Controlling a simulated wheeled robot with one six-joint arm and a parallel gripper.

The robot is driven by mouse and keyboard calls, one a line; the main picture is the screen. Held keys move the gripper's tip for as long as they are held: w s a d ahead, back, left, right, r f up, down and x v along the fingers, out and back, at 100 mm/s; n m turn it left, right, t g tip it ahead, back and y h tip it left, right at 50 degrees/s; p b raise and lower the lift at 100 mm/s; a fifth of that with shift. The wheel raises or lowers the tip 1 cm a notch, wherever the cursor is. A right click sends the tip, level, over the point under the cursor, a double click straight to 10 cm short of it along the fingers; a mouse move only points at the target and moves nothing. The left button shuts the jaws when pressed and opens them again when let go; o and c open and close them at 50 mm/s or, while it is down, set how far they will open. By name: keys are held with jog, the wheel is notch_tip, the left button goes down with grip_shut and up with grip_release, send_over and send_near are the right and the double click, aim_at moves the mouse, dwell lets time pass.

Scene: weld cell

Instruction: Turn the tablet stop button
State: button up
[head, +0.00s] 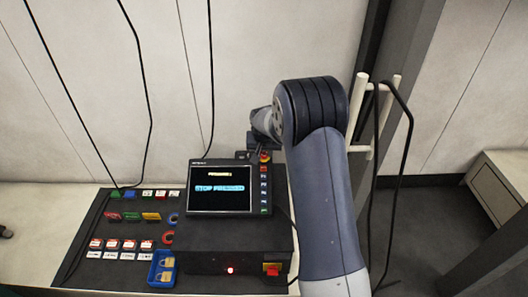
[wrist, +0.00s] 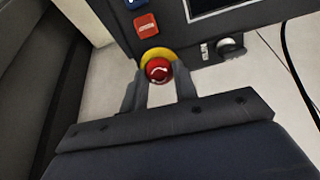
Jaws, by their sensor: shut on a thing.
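The tablet (head: 220,187) stands on the dark control console, its screen reading "STOP PRESSED". Its stop button (wrist: 158,69) is a red round knob with white turn arrows on a yellow ring, at the tablet's corner. It also shows small in the head view (head: 264,157), beside my arm. My gripper (wrist: 160,80) is shut on the red knob, one finger on each side of it. In the head view my arm hides most of the gripper.
A grey selector knob (wrist: 230,45) sits near the stop button. A white stand with black cable (head: 391,110) rises right of my arm.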

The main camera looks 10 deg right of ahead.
jog(key=m+b, duration=0.1)
jog(key=m, duration=0.2)
jog(key=shift+d+m+b, duration=0.1)
jog(key=shift+m+b, duration=0.45)
jog(key=shift+m, duration=1.15)
jog(key=o, duration=1)
jog(key=p+v, duration=0.1)
jog(key=v, duration=0.9)
jog(key=shift+s+d+r, duration=0.15)
jog(key=shift+s+r, duration=0.2)
